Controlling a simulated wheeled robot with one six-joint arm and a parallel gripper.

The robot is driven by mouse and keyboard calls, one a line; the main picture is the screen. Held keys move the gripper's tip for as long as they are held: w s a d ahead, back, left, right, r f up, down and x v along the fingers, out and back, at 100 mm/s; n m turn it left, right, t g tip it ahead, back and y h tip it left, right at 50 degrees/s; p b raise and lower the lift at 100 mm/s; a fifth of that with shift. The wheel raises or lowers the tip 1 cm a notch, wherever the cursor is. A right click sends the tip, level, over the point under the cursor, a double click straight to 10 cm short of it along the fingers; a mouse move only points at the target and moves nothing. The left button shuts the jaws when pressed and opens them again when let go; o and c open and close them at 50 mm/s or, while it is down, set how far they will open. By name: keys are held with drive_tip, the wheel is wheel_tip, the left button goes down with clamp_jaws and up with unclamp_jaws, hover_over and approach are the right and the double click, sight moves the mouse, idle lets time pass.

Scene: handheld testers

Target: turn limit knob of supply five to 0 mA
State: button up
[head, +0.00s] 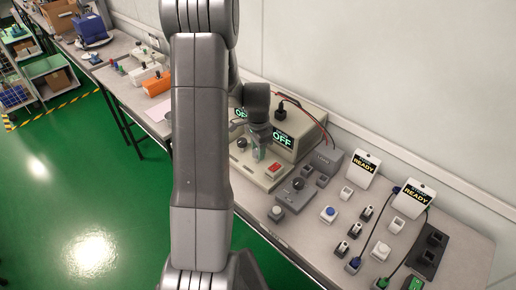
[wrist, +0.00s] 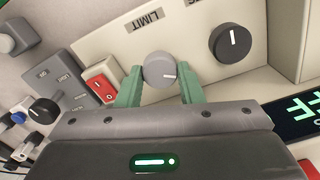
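The supply is a beige unit (head: 312,118) on the bench with a green OFF display (head: 283,139). In the wrist view its panel carries a LIMIT label (wrist: 148,21) and a round grey knob (wrist: 159,70) beside it. In the head view my gripper (head: 260,153) is at the panel and the grey knob is not clearly visible there.
A black knob (wrist: 230,42) and a red rocker switch (wrist: 99,84) flank the grey knob. A grey box with its own black knob (wrist: 43,110) stands beside the supply. Several small testers, buttons and READY signs (head: 363,166) occupy the bench to the right.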

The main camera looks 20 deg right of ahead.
drive_tip(key=shift+c, duration=1)
drive_tip(key=shift+n, duration=0.3)
drive_tip(key=n+b, duration=0.1)
drive_tip(key=n, duration=0.3)
drive_tip(key=shift+w+b, duration=0.1)
drive_tip(key=shift+b, duration=0.25)
drive_tip(key=n, duration=0.4)
drive_tip(key=shift+b, duration=0.4)
drive_tip(key=n, duration=0.3)
drive_tip(key=shift+n+b, duration=0.3)
drive_tip(key=shift+n, duration=0.1)
drive_tip(key=n, duration=0.6)
drive_tip(key=shift+a+b, duration=0.1)
drive_tip(key=shift+b, duration=0.25)
drive_tip(key=n, duration=0.5)
drive_tip(key=shift+n, duration=0.4)
